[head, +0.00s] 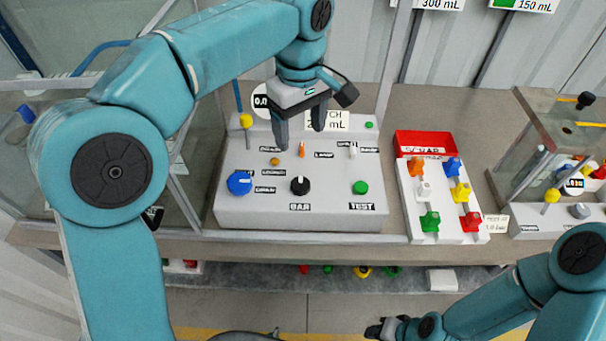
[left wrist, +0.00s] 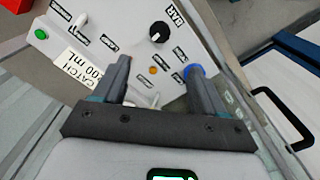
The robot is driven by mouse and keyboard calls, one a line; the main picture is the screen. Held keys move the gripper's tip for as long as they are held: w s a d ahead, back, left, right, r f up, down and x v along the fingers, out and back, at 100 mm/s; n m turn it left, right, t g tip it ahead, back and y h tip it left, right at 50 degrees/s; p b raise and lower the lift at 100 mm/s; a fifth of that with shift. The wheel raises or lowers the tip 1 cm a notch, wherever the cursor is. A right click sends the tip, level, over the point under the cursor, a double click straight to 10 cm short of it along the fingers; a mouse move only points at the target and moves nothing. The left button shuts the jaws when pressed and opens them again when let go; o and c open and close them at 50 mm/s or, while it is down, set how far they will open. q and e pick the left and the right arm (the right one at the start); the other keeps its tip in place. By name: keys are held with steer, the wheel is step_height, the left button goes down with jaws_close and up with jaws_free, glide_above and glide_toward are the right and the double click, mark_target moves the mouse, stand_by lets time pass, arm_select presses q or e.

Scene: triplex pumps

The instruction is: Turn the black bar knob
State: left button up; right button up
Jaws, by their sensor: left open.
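The black bar knob (head: 300,186) stands on the light grey sloped panel (head: 335,214), above the label "BAR". A small white mark shows at its upper side. In the left wrist view the knob (left wrist: 159,33) lies beyond my fingertips, near the panel's edge. My left gripper (head: 300,136) is open and empty over the rear part of the panel, behind the knob and apart from it. Its two dark fingers also show in the left wrist view (left wrist: 158,66). My right gripper (head: 384,329) is low at the bottom, away from the panel; its jaws are unclear.
Around the knob are a blue knob (head: 239,183), a green button (head: 360,187), an orange toggle (head: 302,150) and a white toggle (head: 352,150). A yellow-topped lever (head: 246,121) stands at the rear left. A white rack (head: 443,236) of coloured valves and a red tray (head: 424,139) lie right.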

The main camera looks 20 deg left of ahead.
mark_target(301, 184)
arm_select(q)
step_height(301, 184, down, 15)
steer(key=shift+d+f, duration=0.15)
steer(key=shift+f, duration=0.05)
steer(key=shift+s, duration=0.2)
steer(key=shift+w, duration=0.15)
steer(key=c, duration=1.1)
